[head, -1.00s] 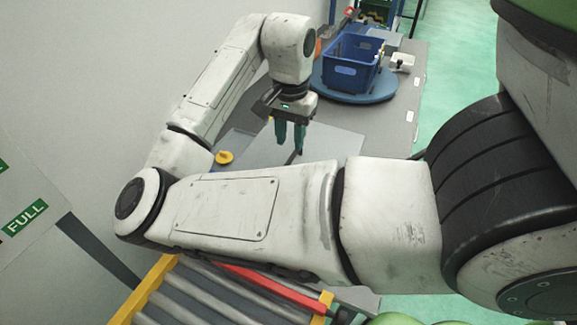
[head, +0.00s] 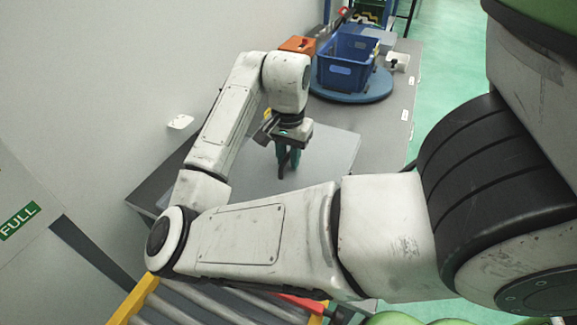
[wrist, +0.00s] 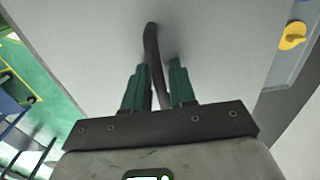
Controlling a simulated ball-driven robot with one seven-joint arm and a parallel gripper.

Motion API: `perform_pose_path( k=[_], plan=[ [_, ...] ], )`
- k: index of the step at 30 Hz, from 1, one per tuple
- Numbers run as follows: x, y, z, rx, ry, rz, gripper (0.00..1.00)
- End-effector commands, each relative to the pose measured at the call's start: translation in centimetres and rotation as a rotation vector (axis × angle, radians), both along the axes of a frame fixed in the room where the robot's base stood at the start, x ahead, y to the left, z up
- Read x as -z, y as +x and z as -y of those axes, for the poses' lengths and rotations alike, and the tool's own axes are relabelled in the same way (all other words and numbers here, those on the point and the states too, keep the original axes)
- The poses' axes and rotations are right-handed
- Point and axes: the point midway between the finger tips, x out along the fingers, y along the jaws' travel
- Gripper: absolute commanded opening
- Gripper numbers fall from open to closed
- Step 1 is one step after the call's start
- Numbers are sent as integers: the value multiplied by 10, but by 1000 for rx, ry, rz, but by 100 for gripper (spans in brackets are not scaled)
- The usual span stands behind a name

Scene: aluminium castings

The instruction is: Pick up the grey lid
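The grey lid (head: 325,155) is a large flat light-grey panel at the middle of the table in the head view. It fills most of the wrist view (wrist: 220,50). A dark curved bar handle (wrist: 152,48) stands on it. My gripper (head: 288,168) is over the lid, its teal fingers close together. Whether the lid is clear of the table is hard to tell. My arm hides part of the lid.
A blue crate (head: 346,72) stands on a round blue base (head: 375,92) at the table's far end, with an orange box (head: 297,45) to its left. A yellow knob (wrist: 292,36) lies beyond the lid's edge. A roller conveyor (head: 190,308) is in front; a wall borders the left.

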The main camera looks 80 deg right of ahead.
Motion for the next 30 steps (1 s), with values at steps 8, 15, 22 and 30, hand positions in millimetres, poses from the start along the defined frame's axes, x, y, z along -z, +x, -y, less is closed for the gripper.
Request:
perform_pose_path(
  k=[8,15,22,30],
  plan=[
    [0,0,0,0,0,0,0],
    [-1,0,0,0,0,0,0],
    [-2,0,0,1,0,1,0],
    [-30,1,0,3,-2,7,0]
  ],
)
